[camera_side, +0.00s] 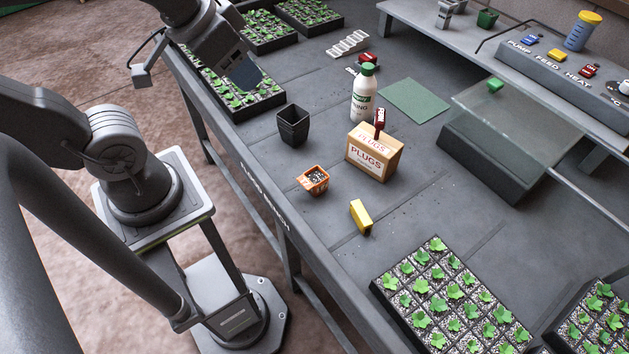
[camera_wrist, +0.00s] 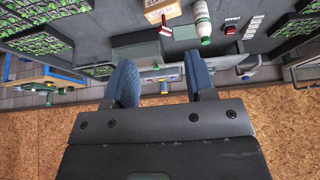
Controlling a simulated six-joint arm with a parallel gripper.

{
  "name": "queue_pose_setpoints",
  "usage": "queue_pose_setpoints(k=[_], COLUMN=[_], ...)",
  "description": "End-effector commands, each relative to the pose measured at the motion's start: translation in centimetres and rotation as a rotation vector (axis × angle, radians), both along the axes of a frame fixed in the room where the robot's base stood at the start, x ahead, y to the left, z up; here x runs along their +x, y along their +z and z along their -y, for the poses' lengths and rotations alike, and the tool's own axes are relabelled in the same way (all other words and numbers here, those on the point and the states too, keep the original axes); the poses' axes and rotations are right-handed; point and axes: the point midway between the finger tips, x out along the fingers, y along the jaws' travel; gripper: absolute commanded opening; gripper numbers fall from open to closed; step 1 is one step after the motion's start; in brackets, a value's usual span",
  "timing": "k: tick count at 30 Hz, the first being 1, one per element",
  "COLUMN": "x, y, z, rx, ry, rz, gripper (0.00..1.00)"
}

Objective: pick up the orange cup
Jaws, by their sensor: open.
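The orange cup (camera_side: 314,180) stands on the dark bench near its front edge, left of the plugs box, in the side view. It holds a dark, white-speckled fill and has a small spout or lip on its left. My gripper (camera_side: 247,76) is high above the seedling trays at upper left in the side view, well away from the cup. In the wrist view my gripper (camera_wrist: 162,80) shows two blue-grey fingers spread apart with nothing between them. I cannot make out the cup in the wrist view.
A black pot (camera_side: 293,125), the plugs box (camera_side: 374,155), a white bottle (camera_side: 363,98) and a yellow block (camera_side: 360,216) stand around the cup. Seedling trays (camera_side: 452,300) fill the front right. A raised clear plate (camera_side: 515,115) is at right. Bare bench lies beyond the yellow block.

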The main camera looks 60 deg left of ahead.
Motion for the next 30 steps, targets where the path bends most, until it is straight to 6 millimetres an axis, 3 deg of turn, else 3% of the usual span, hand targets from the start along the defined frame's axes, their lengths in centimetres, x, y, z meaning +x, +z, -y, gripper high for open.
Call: queue_pose_setpoints(k=[10,15,23,26,30], x=[0.0,0.0,0.2,1.1,4.0], y=[0.0,0.0,0.0,-0.4,-1.9], z=[0.0,0.0,0.0,0.0,-0.1], rx=[0.000,0.000,0.004,0.030,0.108], ry=[0.000,0.000,-0.008,-0.056,-0.220], rz=[0.000,0.000,-0.004,-0.027,-0.093], gripper=[0.50,0.34,0.34,0.34,0.34])
